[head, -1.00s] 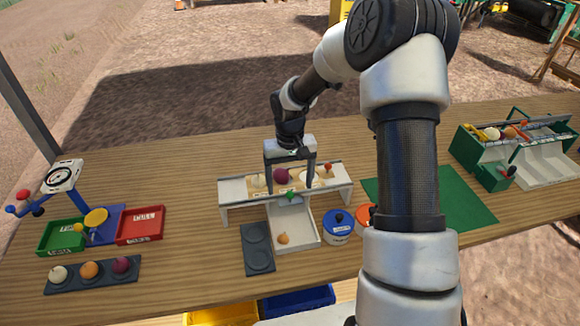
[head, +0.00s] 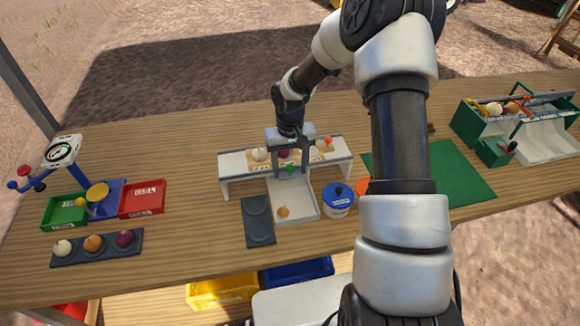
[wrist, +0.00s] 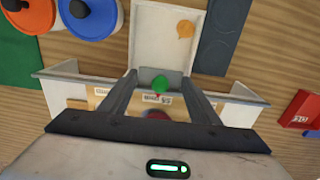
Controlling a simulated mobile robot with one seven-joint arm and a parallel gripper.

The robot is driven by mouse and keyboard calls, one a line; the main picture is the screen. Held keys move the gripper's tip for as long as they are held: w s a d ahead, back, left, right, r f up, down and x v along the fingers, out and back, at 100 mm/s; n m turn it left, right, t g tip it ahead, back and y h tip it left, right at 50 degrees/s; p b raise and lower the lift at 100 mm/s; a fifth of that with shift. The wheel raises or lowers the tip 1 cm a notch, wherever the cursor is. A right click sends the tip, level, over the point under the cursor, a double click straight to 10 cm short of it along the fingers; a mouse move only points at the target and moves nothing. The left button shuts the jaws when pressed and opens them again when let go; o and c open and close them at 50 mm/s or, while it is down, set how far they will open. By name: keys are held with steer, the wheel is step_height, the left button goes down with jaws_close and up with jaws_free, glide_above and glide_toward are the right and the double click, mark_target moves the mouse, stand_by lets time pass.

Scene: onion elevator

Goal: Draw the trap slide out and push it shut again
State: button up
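The trap slide's green knob (head: 290,169) is at the front of the white bench-like stand (head: 235,161), above a white chute tray (head: 305,208) with a small orange onion (head: 283,211) in it. My gripper (head: 290,175) is over the front of the stand, its fingers apart on either side of the knob. In the wrist view the green knob (wrist: 160,83) lies between the open fingers (wrist: 160,78), with a visible gap on each side. A grey plate (wrist: 152,76) shows behind the knob. Part of the stand and a purple onion on it are hidden by my gripper.
A dark two-recess tray (head: 258,222) is left of the chute, a blue-lidded pot (head: 338,200) right of it. Red (head: 142,198) and green (head: 64,212) bins stand at left. A green mat (head: 450,175) lies at right. Bare table lies in front.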

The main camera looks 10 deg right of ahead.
steer(key=s, duration=0.8)
steer(key=shift+s+b, duration=0.2)
steer(key=shift+b, duration=0.15)
stand_by(0.5)
steer(key=shift+s, duration=0.2)
stand_by(1.4)
steer(key=shift+w, duration=4.4)
steer(key=o, duration=1.2)
